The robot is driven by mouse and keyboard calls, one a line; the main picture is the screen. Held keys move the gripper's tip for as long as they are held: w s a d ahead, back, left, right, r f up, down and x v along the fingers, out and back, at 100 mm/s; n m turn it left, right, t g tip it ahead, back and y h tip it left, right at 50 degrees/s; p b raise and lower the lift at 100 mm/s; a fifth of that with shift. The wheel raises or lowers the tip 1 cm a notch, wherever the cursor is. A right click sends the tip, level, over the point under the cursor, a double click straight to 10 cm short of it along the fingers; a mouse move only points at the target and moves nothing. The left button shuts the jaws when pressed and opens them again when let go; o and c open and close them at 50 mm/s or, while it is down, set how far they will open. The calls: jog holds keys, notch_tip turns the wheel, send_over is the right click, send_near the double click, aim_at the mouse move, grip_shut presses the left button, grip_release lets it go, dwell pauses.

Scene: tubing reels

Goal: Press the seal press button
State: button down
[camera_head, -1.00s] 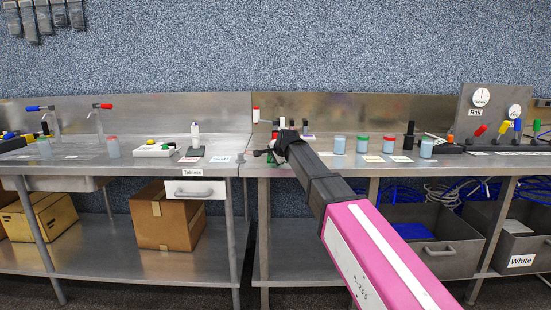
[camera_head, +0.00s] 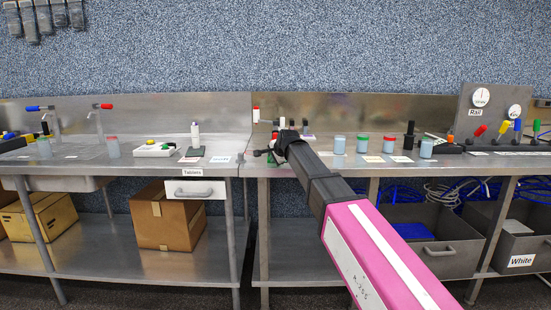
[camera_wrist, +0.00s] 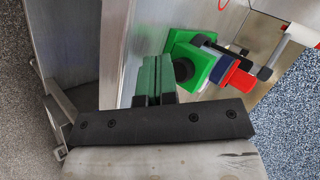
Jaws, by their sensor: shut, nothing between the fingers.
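My gripper (camera_wrist: 153,80) shows its two green fingers pressed together in the wrist view, with nothing between them. Just right of the fingertips is a green block (camera_wrist: 212,68) with a round black knob (camera_wrist: 184,70) on its near side, which looks like the seal press and its button. The fingers are close beside the knob; I cannot tell whether they touch it. Blue, red and black parts lie at the block's right. In the head view my dark wrist (camera_head: 290,145) reaches over the bench and hides most of the press and the fingertips.
Several lidded jars, one blue-grey jar (camera_head: 339,145) among them, stand right of my arm on the steel bench (camera_head: 450,158). A cardboard box (camera_head: 165,217) sits on the lower left shelf. A grey bin (camera_head: 435,255) stands lower right.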

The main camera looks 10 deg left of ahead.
jog(key=shift+w, duration=0.15)
jog(key=shift+w+a, duration=0.1)
jog(key=shift+w, duration=0.15)
jog(key=shift+w+a, duration=0.1)
jog(key=shift+w, duration=0.45)
dwell(0.8)
jog(key=shift+s, duration=0.1)
dwell(0.3)
jog(key=shift+s+d, duration=0.25)
jog(key=shift+s, duration=0.6)
jog(key=s, duration=0.2)
jog(key=s+d, duration=0.1)
jog(key=s, duration=0.2)
jog(key=shift+w, duration=0.1)
dwell(0.6)
